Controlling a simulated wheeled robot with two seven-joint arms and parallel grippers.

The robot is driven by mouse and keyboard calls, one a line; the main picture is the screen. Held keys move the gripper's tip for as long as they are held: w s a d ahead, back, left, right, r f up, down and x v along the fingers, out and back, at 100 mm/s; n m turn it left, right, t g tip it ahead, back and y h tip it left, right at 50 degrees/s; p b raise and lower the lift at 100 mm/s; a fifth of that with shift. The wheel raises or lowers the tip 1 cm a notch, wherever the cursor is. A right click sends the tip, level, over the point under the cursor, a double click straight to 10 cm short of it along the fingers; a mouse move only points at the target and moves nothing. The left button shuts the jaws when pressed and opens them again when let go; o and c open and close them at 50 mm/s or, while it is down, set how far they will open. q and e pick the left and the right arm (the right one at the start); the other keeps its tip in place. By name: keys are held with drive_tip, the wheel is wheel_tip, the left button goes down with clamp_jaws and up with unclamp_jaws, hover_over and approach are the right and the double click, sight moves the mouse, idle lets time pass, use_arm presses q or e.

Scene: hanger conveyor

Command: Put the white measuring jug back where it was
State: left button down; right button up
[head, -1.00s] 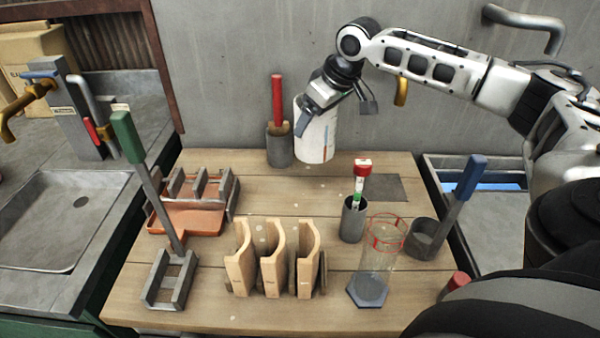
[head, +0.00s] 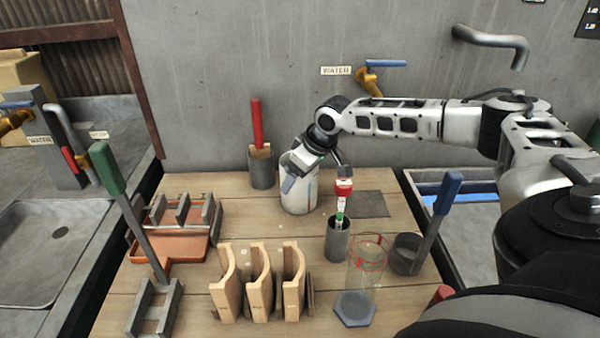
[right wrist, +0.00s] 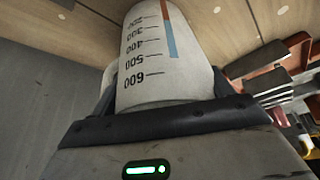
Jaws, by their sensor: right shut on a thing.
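The white measuring jug (head: 299,196) is upright at the back middle of the wooden table, in the head view. My right gripper (head: 302,165) is shut on its upper part. The jug's base is at or just above the tabletop; I cannot tell if it touches. In the right wrist view the jug (right wrist: 160,70) sits between the fingers, its printed scale and its blue and orange strip showing. A flat dark grey square (head: 358,204) lies bare on the table to the right of the jug. My left gripper is out of view.
Close left of the jug stands a grey holder (head: 262,172) with a red-handled tool. In front right are a grey cup (head: 338,245) with a red-capped tube and a clear cylinder (head: 366,270). Wooden racks (head: 258,285) stand in front; an orange tray (head: 180,245) lies left.

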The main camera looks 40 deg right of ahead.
drive_tip(key=shift+r, duration=0.15)
drive_tip(key=o, duration=1.8)
drive_tip(key=shift+f, duration=0.2)
drive_tip(key=shift+r, duration=0.15)
drive_tip(key=v, duration=1.2)
drive_tip(key=shift+s+b, duration=0.1)
drive_tip(key=shift+b, duration=0.2)
drive_tip(key=x, duration=1.2)
drive_tip(key=shift+p, duration=0.3)
